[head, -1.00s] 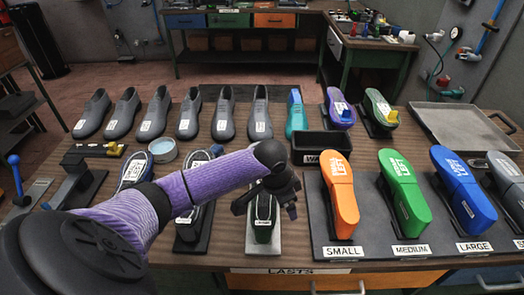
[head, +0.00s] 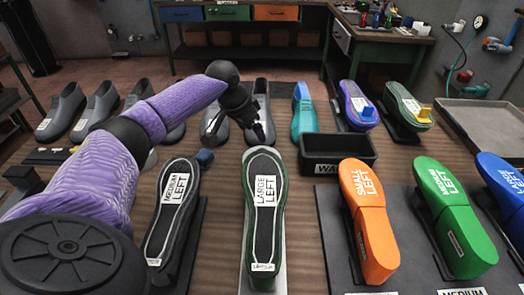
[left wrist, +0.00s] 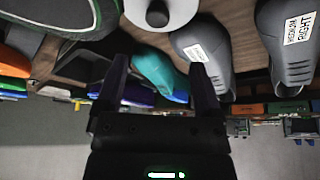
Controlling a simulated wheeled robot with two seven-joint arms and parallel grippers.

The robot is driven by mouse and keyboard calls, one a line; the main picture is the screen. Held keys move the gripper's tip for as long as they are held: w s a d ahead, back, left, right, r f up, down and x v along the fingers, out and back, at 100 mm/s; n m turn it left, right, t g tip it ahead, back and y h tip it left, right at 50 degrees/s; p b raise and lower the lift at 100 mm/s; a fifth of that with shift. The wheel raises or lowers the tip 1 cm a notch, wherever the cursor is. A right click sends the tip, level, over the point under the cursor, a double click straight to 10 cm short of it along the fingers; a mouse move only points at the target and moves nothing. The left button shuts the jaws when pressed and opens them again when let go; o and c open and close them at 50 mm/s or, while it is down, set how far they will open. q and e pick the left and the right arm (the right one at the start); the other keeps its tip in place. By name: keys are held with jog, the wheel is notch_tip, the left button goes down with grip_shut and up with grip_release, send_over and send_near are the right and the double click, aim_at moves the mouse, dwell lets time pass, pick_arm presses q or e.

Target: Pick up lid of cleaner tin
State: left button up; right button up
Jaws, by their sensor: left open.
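My left gripper (head: 237,128) is open and empty, pointing down over the table just beyond the large left shoe sole, in front of the grey shoes. In the left wrist view its two fingers (left wrist: 158,82) are spread apart. A round pale grey disc with a dark knob (left wrist: 158,14), which looks like the lid of the cleaner tin, is cut by that view's top edge. It lies beyond the fingertips, roughly centred between them, and apart from them. I cannot make out the disc or the tin in the head view; my left arm covers part of the table. My right gripper is not in view.
The large left sole (head: 264,205) and medium left sole (head: 173,215) stand in front. Grey shoes (head: 62,112) and a teal last (head: 303,115) stand behind. A black bin (head: 338,152) and orange last (head: 369,220) are to the right. Bare tabletop shows between the soles.

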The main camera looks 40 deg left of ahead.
aim_at(261, 150)
pick_arm(q)
jog(key=b+x, duration=0.1)
jog(key=x, duration=0.3)
jog(key=b+x, duration=0.2)
jog(key=x, duration=0.3)
jog(key=shift+s+d+f, duration=0.1)
jog(key=shift+s+d, duration=0.15)
jog(key=shift+c, duration=0.2)
jog(key=c, duration=1)
